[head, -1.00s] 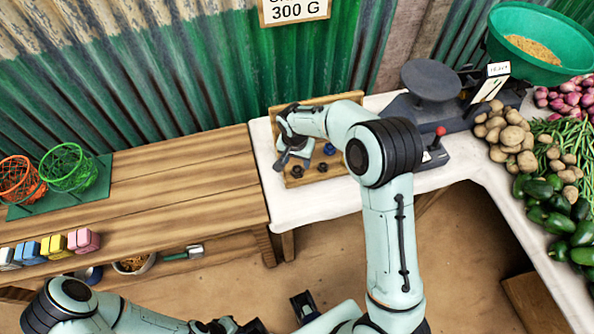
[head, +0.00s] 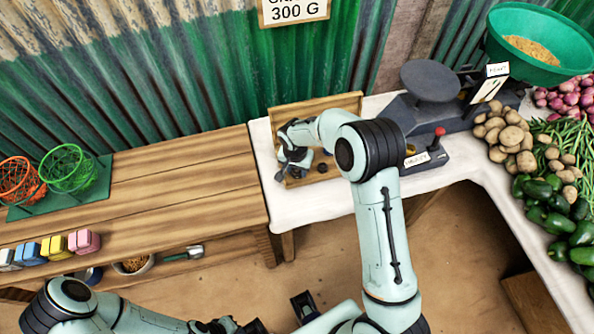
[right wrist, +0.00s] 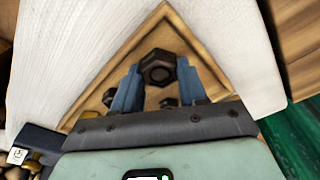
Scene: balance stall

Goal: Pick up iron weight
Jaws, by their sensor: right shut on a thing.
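The iron weight (right wrist: 158,68) is a dark, six-sided block with a round recess on top. In the right wrist view it sits between the blue fingers of my right gripper (right wrist: 158,82), which is shut on it. In the head view the right gripper (head: 288,172) is low over the left part of the wooden tray (head: 330,105), and it hides the held weight. Whether the weight touches the tray floor is unclear. Other dark weights (head: 322,168) lie in the tray. My left arm shows at the bottom left; the state of its gripper cannot be made out.
The tray stands on a white cloth-covered table (head: 320,202). A dark balance scale (head: 430,80) stands to its right, with potatoes (head: 508,135) and peppers beyond. A wooden bench (head: 180,190) on the left has a wide bare top, with wire baskets (head: 72,168) at its far left.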

